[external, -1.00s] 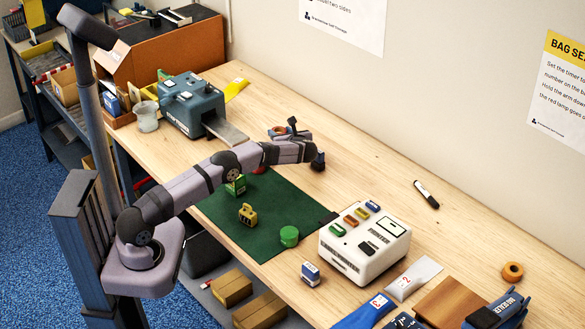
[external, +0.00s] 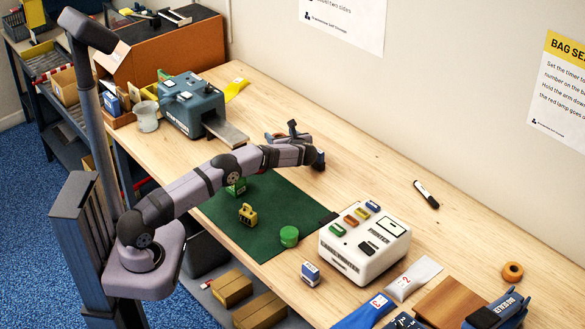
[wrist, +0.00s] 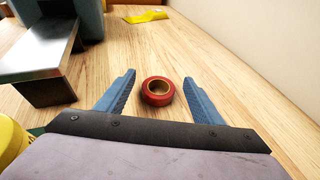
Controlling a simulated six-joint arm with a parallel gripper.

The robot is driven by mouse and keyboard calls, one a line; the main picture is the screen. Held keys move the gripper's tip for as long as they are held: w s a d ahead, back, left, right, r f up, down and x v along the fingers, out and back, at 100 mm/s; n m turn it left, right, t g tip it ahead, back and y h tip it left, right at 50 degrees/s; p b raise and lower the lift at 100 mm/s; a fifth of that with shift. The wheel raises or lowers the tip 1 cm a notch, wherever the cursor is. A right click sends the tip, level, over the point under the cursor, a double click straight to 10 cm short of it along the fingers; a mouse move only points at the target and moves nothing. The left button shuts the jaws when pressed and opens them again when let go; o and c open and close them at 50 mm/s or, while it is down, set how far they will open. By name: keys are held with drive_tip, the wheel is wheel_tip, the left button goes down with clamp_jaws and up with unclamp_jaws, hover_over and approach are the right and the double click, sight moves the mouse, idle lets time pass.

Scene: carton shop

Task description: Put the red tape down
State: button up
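The red tape (wrist: 157,100) is a small roll with a tan core. In the wrist view it lies flat on the bare wooden table, between the two blue fingers of my gripper (wrist: 160,77). The fingers are wide apart, with a gap on each side of the roll, and do not appear to touch it. In the external view my gripper (external: 281,134) is low over the table, beyond the green mat and right of the teal machine. There the fingers and wrist mostly hide the tape.
The teal machine (external: 190,103) with its metal plate (external: 227,134) stands left of my gripper. A yellow lock-shaped item (external: 247,214) and a green round item (external: 289,236) sit on the green mat (external: 262,234). A white machine (external: 350,258) is to the right.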

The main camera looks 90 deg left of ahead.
drive_tip(key=shift+r+p, duration=0.35)
drive_tip(key=shift+r, duration=0.1)
drive_tip(key=b+v, duration=0.2)
drive_tip(key=v, duration=1)
drive_tip(key=shift+r, duration=0.2)
